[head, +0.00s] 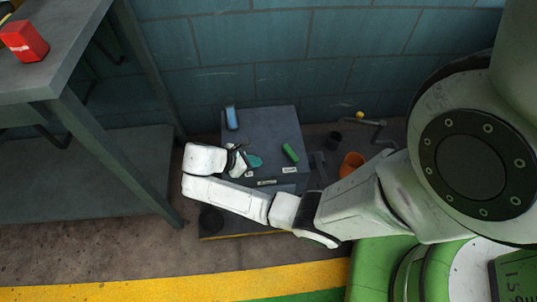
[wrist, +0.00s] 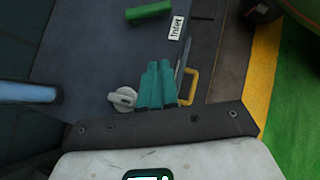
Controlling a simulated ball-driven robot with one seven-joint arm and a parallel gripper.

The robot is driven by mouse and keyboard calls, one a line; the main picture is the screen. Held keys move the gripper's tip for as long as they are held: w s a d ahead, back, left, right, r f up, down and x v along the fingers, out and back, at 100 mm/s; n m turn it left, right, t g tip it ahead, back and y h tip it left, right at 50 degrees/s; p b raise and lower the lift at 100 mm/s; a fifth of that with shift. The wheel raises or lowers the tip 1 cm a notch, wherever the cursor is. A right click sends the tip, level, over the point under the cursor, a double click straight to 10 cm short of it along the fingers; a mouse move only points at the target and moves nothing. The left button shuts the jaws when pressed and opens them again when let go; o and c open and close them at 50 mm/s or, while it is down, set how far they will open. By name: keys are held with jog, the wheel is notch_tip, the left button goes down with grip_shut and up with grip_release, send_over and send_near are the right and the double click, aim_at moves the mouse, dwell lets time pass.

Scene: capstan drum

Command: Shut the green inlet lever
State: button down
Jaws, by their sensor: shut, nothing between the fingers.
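The green inlet lever (head: 290,153) is a short green bar on the right part of a dark grey box top (head: 262,120). In the head view it lies slanted, with a white label near it. In the wrist view the green lever (wrist: 148,11) is at the top edge, partly cut off, beside a label reading "Inlet" (wrist: 175,28). My gripper (head: 256,161) has teal fingers and is over the box, left of the lever and apart from it. In the wrist view my gripper (wrist: 159,70) has its fingers together with nothing between them. The lever's pivot is not clear.
A blue cylinder (head: 232,118) stands at the box's back left; a grey knob (wrist: 122,98) and yellow handle (wrist: 188,87) flank my fingers in the wrist view. An orange pot (head: 351,164) is right of the box. A metal table (head: 85,55) with a red block (head: 22,40) stands left.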

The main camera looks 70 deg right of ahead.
aim_at(290, 158)
jog(key=b+x, duration=0.4)
jog(key=x, duration=0.5)
jog(key=shift+d, duration=0.1)
jog(key=shift+s+d+f+b, duration=0.25)
jog(key=shift+s+d+b, duration=0.25)
jog(key=shift+s+d, duration=0.65)
jog(key=shift+s+d+r, duration=0.15)
jog(key=shift+s+d, duration=0.4)
